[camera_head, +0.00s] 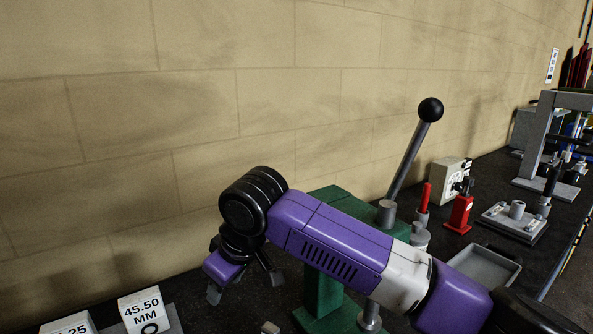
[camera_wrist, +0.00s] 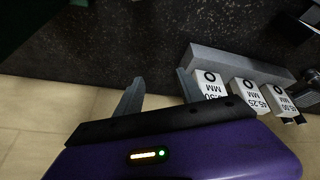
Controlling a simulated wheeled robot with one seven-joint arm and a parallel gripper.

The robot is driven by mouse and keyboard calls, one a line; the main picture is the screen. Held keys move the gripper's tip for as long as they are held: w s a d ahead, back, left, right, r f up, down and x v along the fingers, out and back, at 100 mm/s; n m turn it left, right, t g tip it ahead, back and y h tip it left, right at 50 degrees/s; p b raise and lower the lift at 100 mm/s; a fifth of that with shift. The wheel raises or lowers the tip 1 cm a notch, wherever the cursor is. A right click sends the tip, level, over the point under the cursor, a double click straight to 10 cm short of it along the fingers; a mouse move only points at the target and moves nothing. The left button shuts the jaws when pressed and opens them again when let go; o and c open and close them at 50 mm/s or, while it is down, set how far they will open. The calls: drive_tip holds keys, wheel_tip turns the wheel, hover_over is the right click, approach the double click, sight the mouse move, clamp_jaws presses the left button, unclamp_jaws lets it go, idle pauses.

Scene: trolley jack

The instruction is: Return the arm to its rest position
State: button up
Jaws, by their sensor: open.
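My purple arm reaches across the head view from the lower right, in front of a green lever tool (camera_head: 322,290). My gripper (camera_head: 245,286) points down at the arm's left end, above the dark bench and left of the green tool. It also shows in the wrist view (camera_wrist: 160,82), with its two grey fingers apart and nothing between them. The arm hides much of the green tool.
White blocks stand at the lower left, one marked 45.50 MM (camera_head: 143,311). The green tool's lever (camera_head: 408,160) rises toward the block wall (camera_head: 200,100). A red jack (camera_head: 459,214), a grey tray (camera_head: 487,266) and a grey frame (camera_head: 540,140) stand on the right.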

drive_tip(key=s+a+r+m+t+y, duration=0.2)
drive_tip(key=s+a+r+t+y, duration=0.35)
drive_tip(key=a+y, duration=0.4)
drive_tip(key=s+d+f+m+t+h, duration=0.3)
drive_tip(key=s+d+m+t, duration=0.1)
drive_tip(key=d, duration=0.6)
drive_tip(key=s+d+f+m+t+h, duration=0.25)
drive_tip(key=s+d+m+t, duration=0.2)
drive_tip(key=d, duration=0.45)
drive_tip(key=s+d+f+m+t+h, duration=0.25)
drive_tip(key=s+d+h, duration=0.2)
drive_tip(key=d, duration=0.55)
drive_tip(key=s+d+f+g+h, duration=0.1)
drive_tip(key=s+d+f, duration=0.2)
drive_tip(key=s, duration=0.5)
drive_tip(key=s+d+f+g+h, duration=0.1)
drive_tip(key=s+d+f+g, duration=0.1)
drive_tip(key=s+d, duration=0.4)
drive_tip(key=s+d+f+g+h, duration=0.1)
drive_tip(key=s+d+f, duration=0.3)
drive_tip(key=s, duration=0.8)
drive_tip(key=shift+d+f+n+g+b, duration=0.35)
drive_tip(key=shift+d+n+g+b, duration=0.05)
drive_tip(key=shift+d+g, duration=0.2)
